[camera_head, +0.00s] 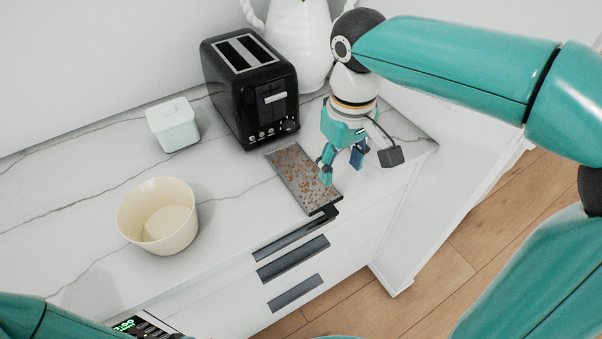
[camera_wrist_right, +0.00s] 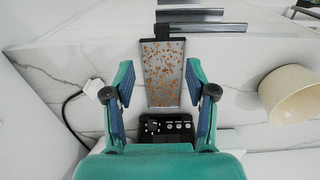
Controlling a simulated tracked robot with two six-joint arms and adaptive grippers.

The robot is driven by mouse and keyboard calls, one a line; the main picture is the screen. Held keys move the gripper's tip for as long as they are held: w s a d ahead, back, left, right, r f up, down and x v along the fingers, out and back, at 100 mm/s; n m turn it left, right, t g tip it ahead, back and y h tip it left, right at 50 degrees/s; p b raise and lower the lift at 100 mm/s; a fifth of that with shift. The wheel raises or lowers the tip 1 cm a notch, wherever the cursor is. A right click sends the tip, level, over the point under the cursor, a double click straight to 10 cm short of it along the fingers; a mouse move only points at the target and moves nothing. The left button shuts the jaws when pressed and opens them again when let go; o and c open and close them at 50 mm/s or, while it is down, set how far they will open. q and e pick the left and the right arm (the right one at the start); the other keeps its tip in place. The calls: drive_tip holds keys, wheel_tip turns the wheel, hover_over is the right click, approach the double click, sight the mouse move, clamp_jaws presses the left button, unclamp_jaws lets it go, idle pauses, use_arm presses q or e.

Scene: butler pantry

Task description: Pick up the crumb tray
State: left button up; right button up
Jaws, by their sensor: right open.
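The crumb tray (camera_head: 298,178) is a flat dark grey rectangle covered in brown crumbs, lying on the counter in front of the toaster. Its front end, with a dark handle, reaches the counter's front edge. In the right wrist view the crumb tray (camera_wrist_right: 162,75) lies between and beyond the fingers. My right gripper (camera_head: 342,172) is open and empty, pointing down over the right side of the tray; its fingers (camera_wrist_right: 161,92) show on both sides of the tray in the wrist view. I cannot tell whether they touch it. My left gripper is out of view; only part of my left arm shows.
A black two-slot toaster (camera_head: 250,88) stands behind the tray, with a white pitcher (camera_head: 300,40) behind it. A white lidded box (camera_head: 173,125) and a cream bowl (camera_head: 158,216) stand to the left. A power cord (camera_wrist_right: 68,112) lies nearby. Counter between bowl and tray is clear.

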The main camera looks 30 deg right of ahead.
hover_over(332, 211)
drive_tip(key=f, duration=0.8)
drive_tip(key=shift+d, duration=0.25)
drive_tip(key=shift+a+f, duration=0.15)
drive_tip(key=shift+f, duration=1.2)
drive_tip(key=shift+a+f, duration=0.1)
drive_tip(key=shift+f, duration=1.25)
clamp_jaws()
